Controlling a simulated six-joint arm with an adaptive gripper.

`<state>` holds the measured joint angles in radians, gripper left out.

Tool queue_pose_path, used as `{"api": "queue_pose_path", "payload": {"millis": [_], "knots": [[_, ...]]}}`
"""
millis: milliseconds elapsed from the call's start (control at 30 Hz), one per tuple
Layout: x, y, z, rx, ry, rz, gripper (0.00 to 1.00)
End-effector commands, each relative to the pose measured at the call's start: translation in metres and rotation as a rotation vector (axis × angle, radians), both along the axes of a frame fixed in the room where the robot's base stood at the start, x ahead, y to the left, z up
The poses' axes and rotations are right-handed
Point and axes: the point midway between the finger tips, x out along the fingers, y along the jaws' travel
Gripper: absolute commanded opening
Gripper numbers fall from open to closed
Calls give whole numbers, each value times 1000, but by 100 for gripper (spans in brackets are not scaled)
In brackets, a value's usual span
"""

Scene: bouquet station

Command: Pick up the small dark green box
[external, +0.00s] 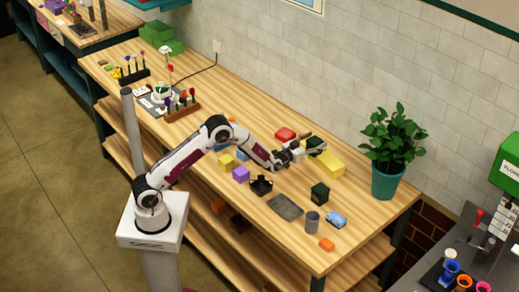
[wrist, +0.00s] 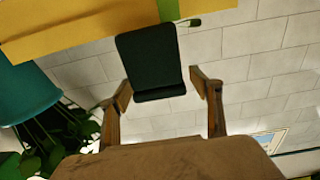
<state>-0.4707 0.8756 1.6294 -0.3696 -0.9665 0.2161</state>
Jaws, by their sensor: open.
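A small dark green box (wrist: 152,58) shows in the wrist view just beyond and between the fingertips of my gripper (wrist: 163,92). Gaps are visible between the box and both fingers, which are apart. In the external view my gripper (external: 305,147) is stretched out low toward the wall side of the table. A dark green thing (external: 317,143) shows at its tip, over or beside a long yellow block (external: 329,163); contact cannot be told. Another dark green box (external: 319,193) stands apart on the table, nearer the front right.
A red block (external: 285,133) lies behind my gripper. A purple block (external: 241,174), black holder (external: 261,185), grey tray (external: 285,207), grey cup (external: 312,222) and blue item (external: 336,218) stand nearer the front. A potted plant (external: 387,182) stands at the right.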

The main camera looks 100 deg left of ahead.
Motion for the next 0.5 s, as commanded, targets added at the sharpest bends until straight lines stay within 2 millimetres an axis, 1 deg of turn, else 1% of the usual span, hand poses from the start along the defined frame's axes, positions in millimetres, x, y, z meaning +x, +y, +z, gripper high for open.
{"api": "queue_pose_path", "payload": {"millis": [33, 67, 100, 167, 200, 267, 300, 500], "knots": [[0, 0, 0, 0, 0, 0, 59], [0, 0, 0, 0, 0, 0, 51], [0, 0, 0, 0, 0, 0, 40], [0, 0, 0, 0, 0, 0, 25], [0, 0, 0, 0, 0, 0, 20], [0, 0, 0, 0, 0, 0, 20], [0, 0, 1, 1, -1, 0, 17], [0, 0, 1, 1, -1, 0, 17]]}}
